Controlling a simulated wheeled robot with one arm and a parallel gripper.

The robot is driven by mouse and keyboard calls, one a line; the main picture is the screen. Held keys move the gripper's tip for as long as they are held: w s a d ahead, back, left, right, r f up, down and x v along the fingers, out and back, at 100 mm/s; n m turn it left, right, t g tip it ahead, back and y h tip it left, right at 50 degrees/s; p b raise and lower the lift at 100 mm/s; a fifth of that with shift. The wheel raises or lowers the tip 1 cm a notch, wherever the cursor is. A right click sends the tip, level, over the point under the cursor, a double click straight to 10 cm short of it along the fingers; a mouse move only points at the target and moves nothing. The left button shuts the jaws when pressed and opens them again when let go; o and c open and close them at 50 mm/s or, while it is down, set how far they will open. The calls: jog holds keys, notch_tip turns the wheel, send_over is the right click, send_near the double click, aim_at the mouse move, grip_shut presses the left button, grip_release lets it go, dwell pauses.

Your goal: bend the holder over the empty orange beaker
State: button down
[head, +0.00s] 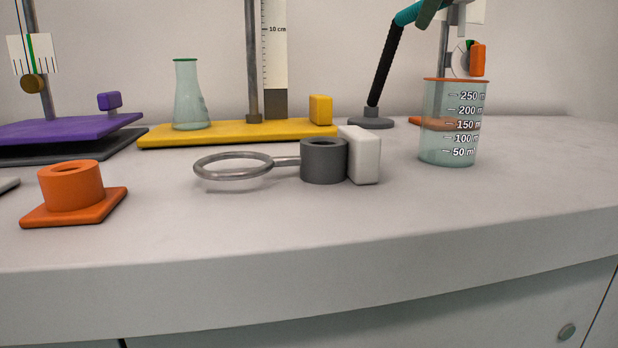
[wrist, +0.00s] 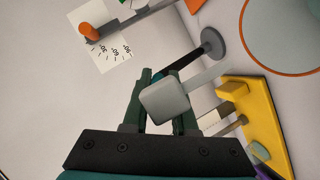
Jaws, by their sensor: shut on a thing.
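The holder is a black bendable neck (head: 386,65) on a round grey foot (head: 371,123), leaning up to the right into a teal part (head: 406,14). In the wrist view its foot (wrist: 212,42) is beyond the fingers. My gripper's dark green fingers (head: 428,12) are at the holder's upper end, at the top edge of the head view. In the wrist view the fingers (wrist: 160,105) are shut on this end, with a pale grey block (wrist: 164,101) in front. The clear beaker with an orange rim (head: 455,79) stands upright below and to the right; its rim (wrist: 244,40) is apart from my gripper.
A stand with a dial and orange knob (head: 478,58) is behind the beaker. A grey ring clamp (head: 325,162) lies in front, left of the beaker. A yellow base (head: 240,133) carries a flask (head: 188,95). An orange socket (head: 72,188) is at front left. The front right bench is clear.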

jog(key=shift+f, duration=0.1)
jog(key=shift+s+f+t+b, duration=0.1)
jog(key=shift+f+t+b, duration=0.25)
jog(key=shift+b, duration=0.75)
jog(key=shift+r, duration=0.1)
jog(key=c, duration=0.6)
grip_release()
jog(key=shift+s, duration=0.1)
jog(key=s+r+p, duration=0.1)
jog(key=s+r, duration=0.1)
jog(key=s+r+p, duration=0.1)
jog(key=s, duration=0.1)
jog(key=s+a+r+p, duration=0.1)
jog(key=s+r+p, duration=0.1)
jog(key=s, duration=0.1)
jog(key=shift+r, duration=0.35)
